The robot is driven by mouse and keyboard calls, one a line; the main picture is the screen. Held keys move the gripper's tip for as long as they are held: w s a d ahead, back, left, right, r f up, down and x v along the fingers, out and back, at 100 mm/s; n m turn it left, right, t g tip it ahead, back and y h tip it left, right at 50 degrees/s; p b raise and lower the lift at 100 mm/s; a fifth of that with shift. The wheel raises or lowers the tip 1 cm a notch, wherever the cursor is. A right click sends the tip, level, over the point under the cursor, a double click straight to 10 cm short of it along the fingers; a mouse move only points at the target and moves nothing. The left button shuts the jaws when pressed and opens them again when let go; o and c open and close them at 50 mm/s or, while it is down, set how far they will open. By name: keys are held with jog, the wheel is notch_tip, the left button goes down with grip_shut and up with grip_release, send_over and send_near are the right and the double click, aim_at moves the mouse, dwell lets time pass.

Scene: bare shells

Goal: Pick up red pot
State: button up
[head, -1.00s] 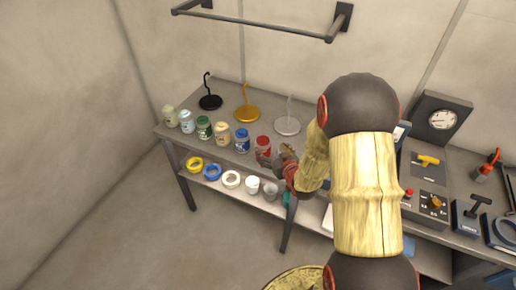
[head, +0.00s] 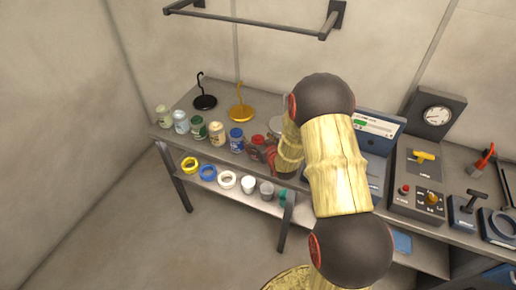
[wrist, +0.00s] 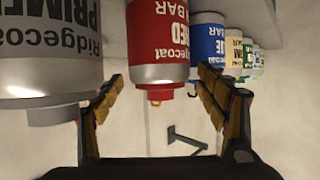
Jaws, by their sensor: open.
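The red pot (head: 257,141) stands at the right end of the visible row of pots on the grey bench, partly covered by my arm. In the wrist view, which is upside down, the red pot (wrist: 158,40) has a red label and silver band and lies ahead of the gap between my fingers. My gripper (wrist: 157,88) is open and empty, with one fingertip on each side of the pot's line. Whether the fingers touch it, I cannot tell. In the head view my gripper is mostly hidden by my arm.
A grey primer pot (wrist: 50,50) is close by on the left in the wrist view. The blue pot (wrist: 207,42) is close on the right, with several more beyond. Hook stands (head: 241,113) are behind the row. A lower shelf holds tape rolls (head: 208,173) and cups.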

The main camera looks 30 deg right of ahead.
jog(key=c, duration=1.9)
grip_shut()
